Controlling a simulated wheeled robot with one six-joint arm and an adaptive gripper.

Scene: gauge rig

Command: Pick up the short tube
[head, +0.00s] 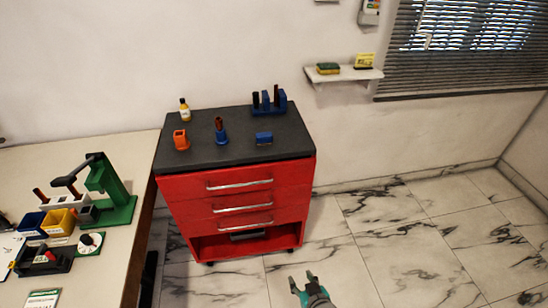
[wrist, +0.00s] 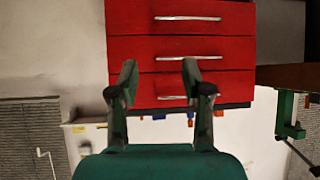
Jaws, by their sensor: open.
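A brown tube (head: 219,123) stands upright in a small blue holder (head: 221,138) in the middle of the dark top of a red drawer cabinet. A blue rack (head: 269,107) at the back right of the top holds further brown tubes, one (head: 276,93) taller than another (head: 255,99). Another brown tube (head: 40,196) leans on the left bench. I cannot tell which is the short tube. My gripper (head: 302,282) is open and empty, low in front of the cabinet, apart from every tube. In the wrist view its open fingers (wrist: 158,78) face the drawers.
The red cabinet (head: 240,187) has several drawers with silver handles. An orange holder (head: 181,140), a yellow bottle (head: 184,109) and a blue block (head: 264,138) share its top. The left bench (head: 125,160) bears a green press (head: 110,190) and bins. The marble floor at right is clear.

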